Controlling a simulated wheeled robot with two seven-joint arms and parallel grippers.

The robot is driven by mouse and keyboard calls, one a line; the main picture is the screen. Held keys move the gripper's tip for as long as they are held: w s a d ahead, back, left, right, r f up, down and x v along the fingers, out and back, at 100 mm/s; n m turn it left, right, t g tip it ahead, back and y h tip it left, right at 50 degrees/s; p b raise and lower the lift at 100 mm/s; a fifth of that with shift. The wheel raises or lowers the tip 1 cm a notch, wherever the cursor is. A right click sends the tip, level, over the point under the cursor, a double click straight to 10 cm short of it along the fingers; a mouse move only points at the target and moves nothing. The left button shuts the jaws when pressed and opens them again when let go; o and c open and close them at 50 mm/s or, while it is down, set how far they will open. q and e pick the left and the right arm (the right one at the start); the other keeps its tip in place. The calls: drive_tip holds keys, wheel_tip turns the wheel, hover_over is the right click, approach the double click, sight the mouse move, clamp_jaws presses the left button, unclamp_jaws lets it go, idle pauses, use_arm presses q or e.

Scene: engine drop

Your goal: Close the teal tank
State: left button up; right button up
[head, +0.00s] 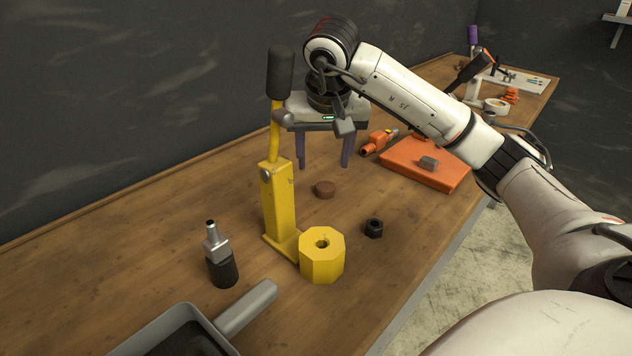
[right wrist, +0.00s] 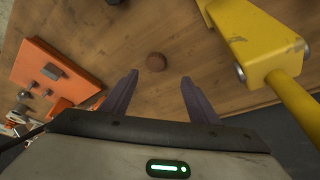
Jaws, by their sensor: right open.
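I cannot make out a teal tank in either view. My right gripper (head: 324,166) is open and points down at the wooden bench, just behind the yellow lever tool. Its two purple fingers also show in the right wrist view (right wrist: 160,80), with nothing between them. A small round reddish-brown piece (head: 325,189) lies on the bench in front of the gripper. In the right wrist view this brown piece (right wrist: 156,62) lies beyond the fingertips, roughly midway between them and not touched. My left gripper is not in view.
The yellow lever tool (head: 279,205) stands close to my right gripper, with a yellow octagonal block (head: 322,257) before it. A black nut (head: 374,228), a metal-topped bottle (head: 219,258), a grey pan (head: 246,308) and an orange slab (head: 400,169) lie around. Bare wood lies front right.

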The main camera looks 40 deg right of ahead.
hover_over(325, 185)
drive_tip(key=s+a, duration=0.2)
drive_tip(key=a, duration=0.1)
drive_tip(key=shift+s+d+f, duration=0.1)
drive_tip(key=shift+d+f, duration=0.05)
drive_tip(key=shift+f, duration=2.15)
drive_tip(key=shift+d+x, duration=0.2)
drive_tip(key=shift+x, duration=1.1)
drive_tip(key=shift+d+x, duration=0.2)
drive_tip(key=shift+x, duration=1.15)
drive_tip(key=shift+r, duration=0.1)
drive_tip(key=c, duration=1.1)
drive_tip(key=shift+r, duration=0.15)
wheel_tip(325, 185, up, 10)
drive_tip(key=shift+p, duration=0.3)
